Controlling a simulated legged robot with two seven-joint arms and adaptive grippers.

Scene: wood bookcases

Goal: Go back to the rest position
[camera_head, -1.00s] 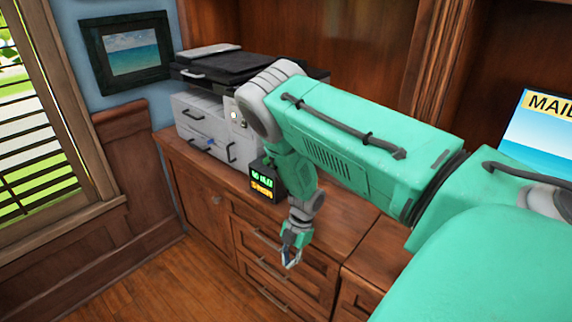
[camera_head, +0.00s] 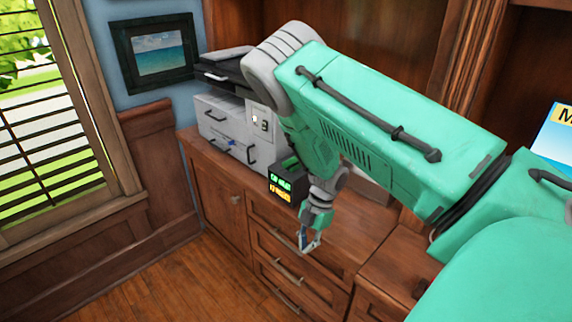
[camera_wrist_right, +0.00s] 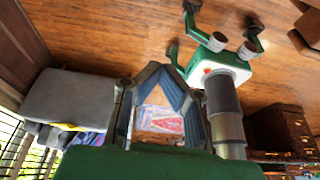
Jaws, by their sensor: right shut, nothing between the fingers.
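My right arm reaches in from the right in the head view, raised above the wood cabinet. Its right gripper (camera_head: 309,240) hangs down in front of the cabinet's front edge, shut and empty. In the right wrist view the same gripper (camera_wrist_right: 160,72) shows its fingertips together, with nothing held between them. My left gripper is not in the head view.
A wood cabinet (camera_head: 222,188) with drawers runs along the wall. A grey printer (camera_head: 225,125) and a small black display (camera_head: 287,187) stand on it. A framed picture (camera_head: 158,55) and a shuttered window (camera_head: 45,120) are at left. Wood floor (camera_head: 180,285) is clear.

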